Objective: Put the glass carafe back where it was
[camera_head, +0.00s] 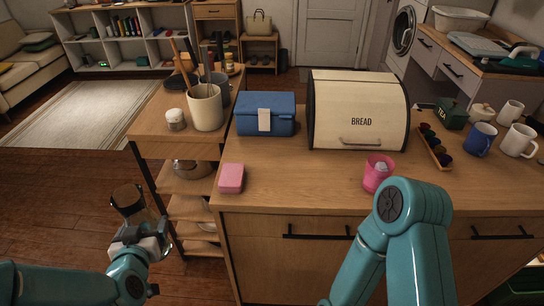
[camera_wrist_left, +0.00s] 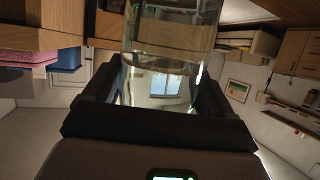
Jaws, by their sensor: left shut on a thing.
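The glass carafe (camera_head: 129,203) shows at the lower left of the head view, in front of the shelf unit and to the left of the counter. Its top looks brown, and the floor shows behind it. My left gripper (camera_head: 148,236) is shut on the carafe and holds it in the air, apart from the counter. In the left wrist view, the clear carafe (camera_wrist_left: 172,40) fills the space between the two dark fingers of my left gripper (camera_wrist_left: 160,82). My right arm reaches over the counter front, but its gripper is not in view.
The counter (camera_head: 300,180) bears a pink block (camera_head: 231,178), blue box (camera_head: 265,128), bread box (camera_head: 358,120) and pink cup (camera_head: 377,178). The lower side top (camera_head: 160,118) carries a utensil crock (camera_head: 206,108) and a small jar (camera_head: 175,120). The counter's middle front is bare.

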